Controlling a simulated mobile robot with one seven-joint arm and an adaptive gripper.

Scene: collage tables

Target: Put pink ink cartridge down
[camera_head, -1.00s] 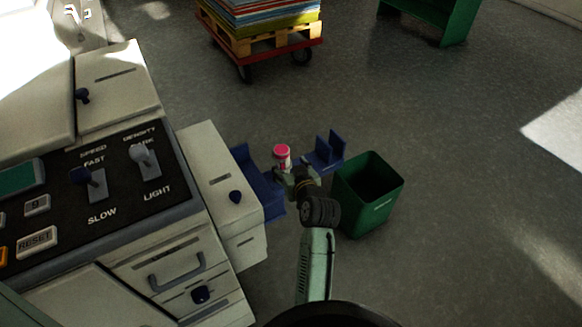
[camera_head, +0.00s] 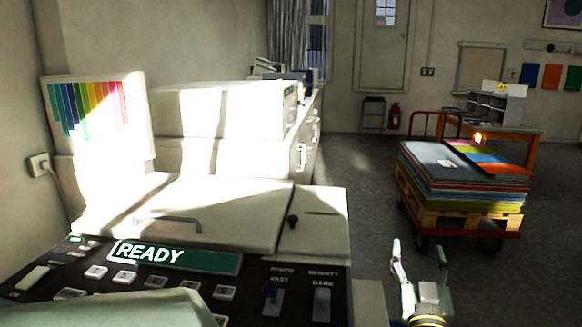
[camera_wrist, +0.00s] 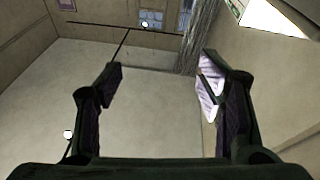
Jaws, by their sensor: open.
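My gripper (camera_head: 420,262) is at the lower right of the head view, right of the printing machine (camera_head: 190,212). Its fingers point upward and stand apart with nothing between them. In the wrist view my gripper (camera_wrist: 160,82) is also open and empty, with walls and a curtain beyond it. No pink ink cartridge shows in either current view. The machine's display reads READY, and its control panel is in the lower left of the head view.
A red cart (camera_head: 470,236) with a wooden pallet (camera_head: 452,212) and stacked coloured sheets (camera_head: 455,175) stands beyond my gripper. A long white cabinet (camera_head: 302,152) runs along the left wall. Open floor (camera_head: 350,170) lies between the cabinet and the cart.

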